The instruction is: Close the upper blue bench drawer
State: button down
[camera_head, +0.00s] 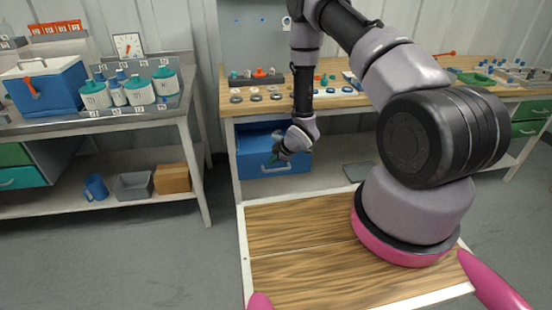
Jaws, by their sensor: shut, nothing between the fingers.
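The blue bench drawers (254,162) sit under the left end of the wooden workbench. The upper drawer stands out from its housing, with its dark inside showing at the top. The lower part of the unit is not clearly told apart from it. My gripper (275,158) is at the right part of the drawer front, small and dark in the view. Its fingers are shut and hold nothing. Whether they touch the drawer front or its handle cannot be told.
The workbench top (350,98) carries several rings and small fittings above the drawer. A left bench (95,120) holds a blue cooler (45,88) and several white jars. A grey mat (357,172) lies right of the drawer. Open floor lies between the benches.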

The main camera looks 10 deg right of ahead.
aim_at(262, 169)
jog(key=shift+x, duration=1.9)
